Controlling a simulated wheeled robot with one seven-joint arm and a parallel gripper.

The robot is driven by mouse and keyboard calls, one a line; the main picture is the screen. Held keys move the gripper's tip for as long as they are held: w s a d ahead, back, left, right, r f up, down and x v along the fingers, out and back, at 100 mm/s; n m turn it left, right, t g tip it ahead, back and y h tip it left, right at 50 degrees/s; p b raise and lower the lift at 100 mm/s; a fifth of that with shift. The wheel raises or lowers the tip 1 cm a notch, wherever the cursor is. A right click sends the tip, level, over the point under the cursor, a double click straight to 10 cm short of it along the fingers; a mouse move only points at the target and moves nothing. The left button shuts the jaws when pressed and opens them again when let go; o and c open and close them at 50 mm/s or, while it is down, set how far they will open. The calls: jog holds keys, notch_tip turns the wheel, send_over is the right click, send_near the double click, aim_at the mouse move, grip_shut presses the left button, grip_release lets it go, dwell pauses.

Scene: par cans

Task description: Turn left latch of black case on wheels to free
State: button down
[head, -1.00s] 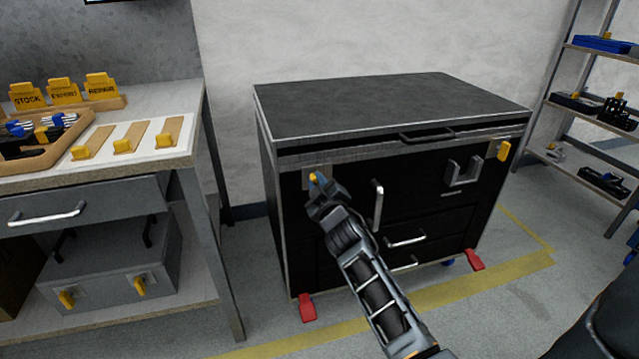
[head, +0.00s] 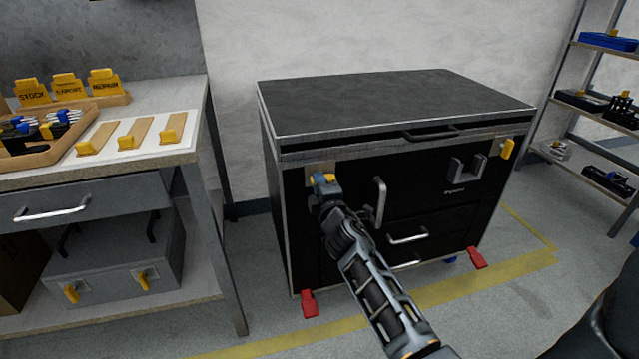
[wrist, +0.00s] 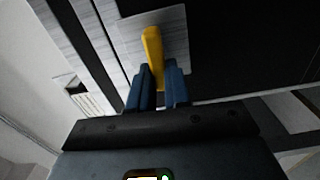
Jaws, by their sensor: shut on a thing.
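The black case on wheels (head: 400,106) stands against the wall with its lid down. Its left latch (head: 319,179) is a yellow lever on a metal plate at the upper left of the front. My gripper (head: 325,188) is at this latch and hides part of it. In the wrist view the blue fingers of my gripper (wrist: 158,88) are shut on the yellow latch lever (wrist: 153,50), one on each side. The lever's far end shows beyond the fingertips. The right latch (head: 507,149) is a yellow lever at the upper right of the front.
A workbench (head: 186,158) with trays stands at the left; a grey case (head: 115,270) with yellow latches is on its lower shelf. A shelf rack (head: 560,110) is at the right. Red pedals (head: 309,303) stick out at the case's foot. Yellow tape marks the floor.

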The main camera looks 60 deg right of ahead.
jog(key=shift+w+r+n, duration=0.1)
jog(key=shift+w+n, duration=0.05)
jog(key=shift+n, duration=0.15)
jog(key=c, duration=1.1)
grip_release()
jog(key=shift+b+v, duration=0.8)
jog(key=shift+v, duration=3.1)
